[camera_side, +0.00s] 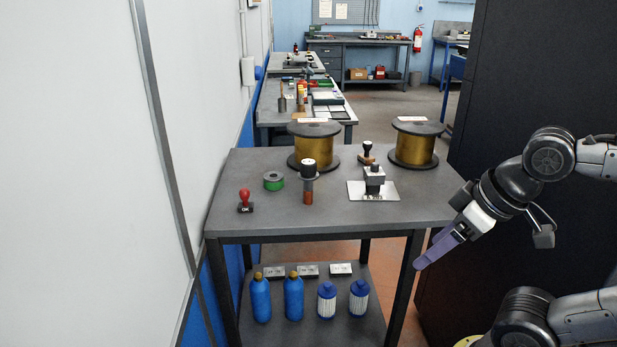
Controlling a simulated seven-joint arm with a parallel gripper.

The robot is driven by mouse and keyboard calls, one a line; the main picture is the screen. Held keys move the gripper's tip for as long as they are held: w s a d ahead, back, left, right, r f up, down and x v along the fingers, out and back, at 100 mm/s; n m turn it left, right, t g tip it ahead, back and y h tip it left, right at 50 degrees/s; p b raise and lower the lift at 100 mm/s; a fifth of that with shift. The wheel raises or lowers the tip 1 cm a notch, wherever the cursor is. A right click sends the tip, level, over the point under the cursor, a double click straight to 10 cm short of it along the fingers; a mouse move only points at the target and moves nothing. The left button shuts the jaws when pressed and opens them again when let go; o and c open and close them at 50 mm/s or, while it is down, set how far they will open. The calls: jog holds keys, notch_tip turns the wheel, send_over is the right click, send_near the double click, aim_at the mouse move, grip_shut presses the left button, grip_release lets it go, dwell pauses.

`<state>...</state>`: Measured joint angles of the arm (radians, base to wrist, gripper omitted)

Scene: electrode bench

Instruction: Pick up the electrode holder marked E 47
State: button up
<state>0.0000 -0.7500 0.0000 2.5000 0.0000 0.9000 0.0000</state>
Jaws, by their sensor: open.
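An upright piece with a copper-coloured lower body, a dark collar and a white top (308,188) stands near the middle of the grey table (240,220); it may be an electrode holder. A dark and grey block-shaped piece (375,176) stands on a pale metal plate (354,188) to its right. I cannot read E 47 on either; any marks are too small. My gripper (421,262), with purple fingers, is at the right, off the table's front right corner. It points down and left, is open and empty, and is apart from every object on the table.
Two gold wire spools (312,151) (412,149) stand at the back. A wooden-handled stamp (366,152) is between them. A green roll (273,181) and a red-handled stamp (245,201) are at the left. Blue bottles (261,298) stand on the lower shelf. The front tabletop is clear.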

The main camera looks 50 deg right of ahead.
aim_at(305, 160)
jog(key=w+r+m+t, duration=0.4)
jog(key=w+r+t, duration=0.7)
jog(key=w+r, duration=0.55)
jog(key=w+d+f+m+h, duration=0.35)
jog(key=w+m+h, duration=0.2)
jog(key=h, duration=0.25)
jog(key=a+f+n+g+h, duration=0.25)
jog(key=a+f, duration=0.25)
jog(key=f, duration=0.6)
jog(key=shift+t, duration=0.25)
jog(key=x, duration=1.4)
jog(key=shift+w+a+f, duration=0.1)
jog(key=shift+w, duration=0.1)
jog(key=shift+m, duration=0.3)
grip_shut()
